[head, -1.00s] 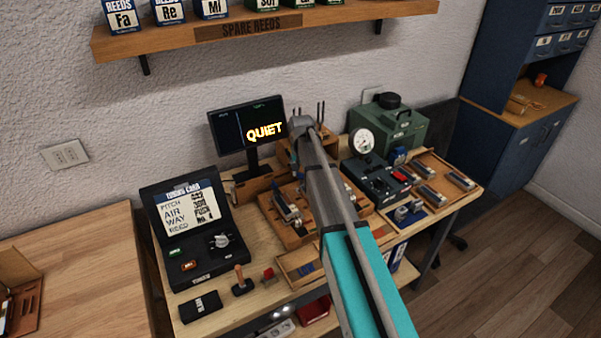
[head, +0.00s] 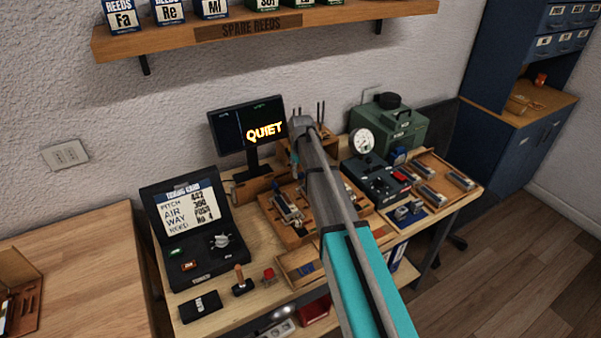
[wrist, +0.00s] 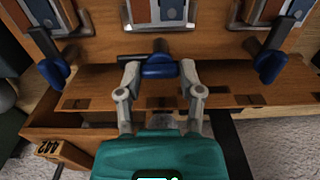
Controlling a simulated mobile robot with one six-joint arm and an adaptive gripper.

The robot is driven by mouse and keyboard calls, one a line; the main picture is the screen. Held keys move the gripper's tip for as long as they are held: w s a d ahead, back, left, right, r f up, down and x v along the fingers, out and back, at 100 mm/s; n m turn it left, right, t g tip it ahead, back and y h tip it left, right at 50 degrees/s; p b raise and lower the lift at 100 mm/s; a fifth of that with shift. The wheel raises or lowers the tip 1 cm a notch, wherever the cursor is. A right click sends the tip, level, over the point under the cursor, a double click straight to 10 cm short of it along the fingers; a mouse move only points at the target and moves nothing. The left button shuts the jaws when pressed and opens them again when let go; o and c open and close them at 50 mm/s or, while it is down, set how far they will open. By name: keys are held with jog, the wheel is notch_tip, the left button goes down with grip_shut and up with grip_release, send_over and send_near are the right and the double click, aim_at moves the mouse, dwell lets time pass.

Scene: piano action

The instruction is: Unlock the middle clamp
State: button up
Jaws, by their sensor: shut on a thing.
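In the wrist view, the middle clamp (wrist: 158,70) has a blue knob on the front edge of a wooden fixture (wrist: 215,86). Its dark lever lies almost level, pointing left behind a fingertip. My gripper (wrist: 159,69) has one grey finger on each side of the blue knob, shut on it. The left clamp (wrist: 53,72) and right clamp (wrist: 270,66) have the same blue knobs, with dark levers tilted upward. In the head view my arm hides the gripper and most of the fixture.
Metal reed blocks (wrist: 158,12) sit in the fixture behind the clamps. In the head view, a monitor (head: 247,125) reading QUIET, a black tuning case (head: 190,235) and a gauge box (head: 378,180) crowd the bench. A wooden tray (head: 300,265) lies close to my arm.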

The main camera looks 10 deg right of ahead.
dwell(0.3)
jog(key=o, duration=0.9)
jog(key=shift+c, duration=0.2)
jog(key=shift+s, duration=0.1)
jog(key=s+m, duration=0.3)
jog(key=s, duration=2.6)
jog(key=shift+m, duration=0.4)
jog(key=shift+s, duration=0.1)
